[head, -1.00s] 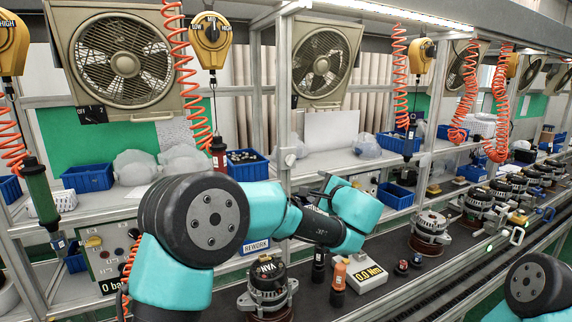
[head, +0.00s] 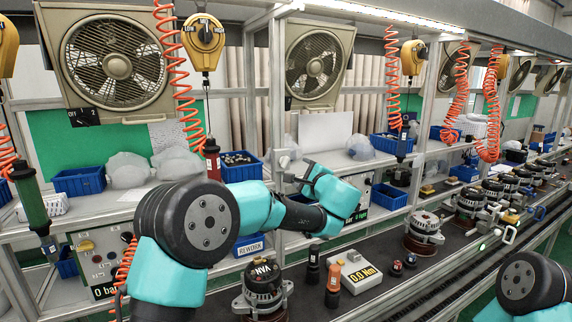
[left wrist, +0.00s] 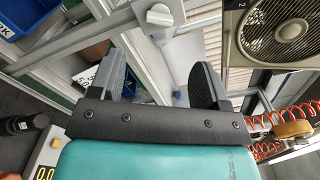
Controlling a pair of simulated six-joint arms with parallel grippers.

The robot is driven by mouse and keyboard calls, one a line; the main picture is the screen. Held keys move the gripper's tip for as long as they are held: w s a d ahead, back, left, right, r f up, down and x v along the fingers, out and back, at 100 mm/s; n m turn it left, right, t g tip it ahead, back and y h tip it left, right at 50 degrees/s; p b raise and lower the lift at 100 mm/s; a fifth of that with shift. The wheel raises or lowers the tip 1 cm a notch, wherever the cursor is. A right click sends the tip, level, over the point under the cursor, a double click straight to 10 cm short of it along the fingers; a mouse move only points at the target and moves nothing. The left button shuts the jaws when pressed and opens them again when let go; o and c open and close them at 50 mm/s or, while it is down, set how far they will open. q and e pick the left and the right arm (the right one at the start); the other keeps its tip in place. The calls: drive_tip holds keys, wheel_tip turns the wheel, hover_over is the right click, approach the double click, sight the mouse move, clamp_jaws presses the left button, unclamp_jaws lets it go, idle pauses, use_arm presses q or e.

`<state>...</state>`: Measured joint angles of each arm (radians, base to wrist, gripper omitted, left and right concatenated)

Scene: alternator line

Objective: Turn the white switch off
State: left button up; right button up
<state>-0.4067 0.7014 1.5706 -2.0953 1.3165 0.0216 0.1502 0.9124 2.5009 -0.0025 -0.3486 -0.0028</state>
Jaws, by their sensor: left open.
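A small white switch with a round knob (head: 284,161) sits on the front of the grey upright post, in the middle of the head view. In the left wrist view what looks like the same white switch (left wrist: 160,14) shows at the top, beyond and between the fingers. My left gripper (head: 297,175) is close to the post, just below and right of the switch in the head view. In the left wrist view its two dark fingers (left wrist: 160,68) are spread apart with nothing between them. They appear apart from the switch. My right gripper is out of view.
The grey post and shelf rails stand close around my left gripper. Blue bins (head: 241,167) sit on the shelf. Below are an alternator (head: 263,290), an orange-and-black tool (head: 333,285) and a torque display (head: 354,272). An orange coiled hose (head: 181,90) hangs at left.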

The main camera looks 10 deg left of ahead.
sight(286, 164)
use_arm(q)
drive_tip(key=x, duration=1.1)
drive_tip(key=shift+w+a, duration=0.2)
drive_tip(key=shift+a, duration=0.05)
drive_tip(key=c, duration=0.9)
drive_tip(key=shift+n, duration=0.5)
drive_tip(key=n, duration=0.5)
drive_tip(key=shift+f, duration=0.15)
drive_tip(key=n, duration=0.6)
drive_tip(key=shift+f, duration=0.1)
